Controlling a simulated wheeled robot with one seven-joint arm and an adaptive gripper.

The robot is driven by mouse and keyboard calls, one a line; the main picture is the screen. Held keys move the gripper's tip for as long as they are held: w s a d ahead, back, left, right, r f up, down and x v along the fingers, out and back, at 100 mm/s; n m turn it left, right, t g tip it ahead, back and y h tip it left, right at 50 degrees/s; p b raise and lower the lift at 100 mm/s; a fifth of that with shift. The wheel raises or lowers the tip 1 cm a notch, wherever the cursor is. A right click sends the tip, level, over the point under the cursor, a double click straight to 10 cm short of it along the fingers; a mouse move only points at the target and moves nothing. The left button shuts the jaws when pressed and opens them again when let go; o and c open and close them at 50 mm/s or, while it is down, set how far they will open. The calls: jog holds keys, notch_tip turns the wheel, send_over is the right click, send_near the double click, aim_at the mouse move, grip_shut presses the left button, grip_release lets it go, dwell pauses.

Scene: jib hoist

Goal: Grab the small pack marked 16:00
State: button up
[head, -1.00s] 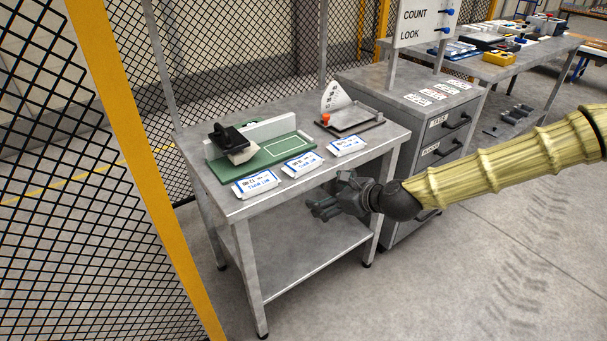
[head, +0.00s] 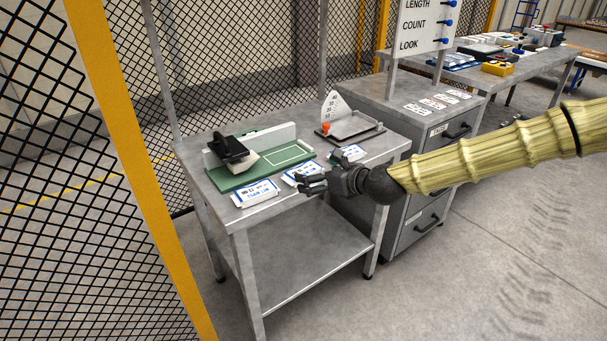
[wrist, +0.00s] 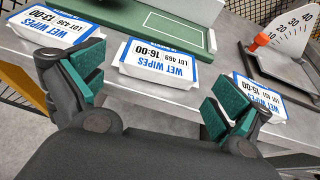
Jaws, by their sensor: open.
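The small pack marked 16:00 (wrist: 158,64) is a white and blue wet-wipes pack, the middle one of three. It lies flat near the table's front edge. In the head view this middle pack (head: 297,176) is partly hidden by my gripper (head: 312,183). In the wrist view my gripper (wrist: 155,88) is open and empty, its green-padded fingers to either side of the pack in the picture. The fingers appear apart from it. A pack marked 13:00 (wrist: 66,22) lies to the left, partly behind the left finger.
Behind the packs is a green board (head: 280,160) with a white wall and a black-handled tool (head: 231,149). A scale (head: 333,107) with an orange pointer stands at the back right of the metal table (head: 222,209). A drawer cabinet (head: 431,165) adjoins on the right.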

aim_at(304, 170)
jog(key=shift+r+x, duration=0.1)
jog(key=shift+x, duration=1.15)
jog(key=shift+r+x, duration=0.15)
jog(key=shift+x, duration=1.05)
jog(key=shift+w, duration=0.15)
jog(key=shift+c, duration=0.4)
jog(key=c, duration=0.6)
